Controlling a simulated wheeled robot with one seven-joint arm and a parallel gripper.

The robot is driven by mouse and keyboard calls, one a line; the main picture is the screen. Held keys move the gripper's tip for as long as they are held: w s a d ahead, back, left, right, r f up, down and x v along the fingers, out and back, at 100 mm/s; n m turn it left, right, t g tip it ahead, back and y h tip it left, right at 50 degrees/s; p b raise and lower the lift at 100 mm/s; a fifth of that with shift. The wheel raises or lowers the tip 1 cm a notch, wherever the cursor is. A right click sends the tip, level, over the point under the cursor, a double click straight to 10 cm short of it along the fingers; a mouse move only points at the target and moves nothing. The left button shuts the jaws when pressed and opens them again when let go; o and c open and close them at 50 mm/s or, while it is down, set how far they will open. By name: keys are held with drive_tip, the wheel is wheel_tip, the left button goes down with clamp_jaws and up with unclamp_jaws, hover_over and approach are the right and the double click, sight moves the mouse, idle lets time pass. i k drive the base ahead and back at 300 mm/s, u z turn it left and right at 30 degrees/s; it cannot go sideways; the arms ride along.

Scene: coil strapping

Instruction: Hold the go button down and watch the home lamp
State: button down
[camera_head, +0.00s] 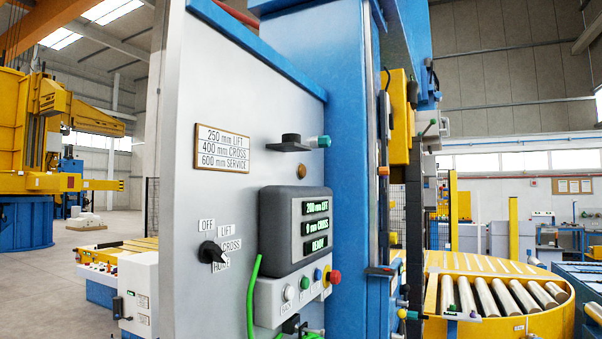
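A grey button box (268,302) sits under the display on the panel. It carries a white button (289,293) labelled BACK, a green button (305,283), a blue button (318,274) and a red mushroom button (333,277). The other labels are too small to read, so I cannot tell for certain which is go. A round amber fitting (302,171), perhaps a lamp, is above the display and looks unlit; no home label shows beside it. The black selector knob (212,252) has labels OFF, LIFT, CROSS and HOME; its pointer is toward the lower right. My gripper is not in view.
The display (296,225) shows green LIFT and CROSS readings in mm, and READY. A black bracket with a teal end (298,143) juts from the panel. Roller conveyor (500,298) stands right; yellow machinery (40,130) stands left.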

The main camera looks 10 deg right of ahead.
sight(306, 281)
drive_tip(key=u, duration=0.35)
drive_tip(key=k, duration=0.8)
drive_tip(key=u, duration=0.55)
drive_tip(key=k, duration=0.55)
drive_tip(key=u, duration=0.3)
drive_tip(key=i, duration=1)
drive_tip(key=z, duration=0.95)
drive_tip(key=i, duration=1.05)
drive_tip(key=z, duration=0.9)
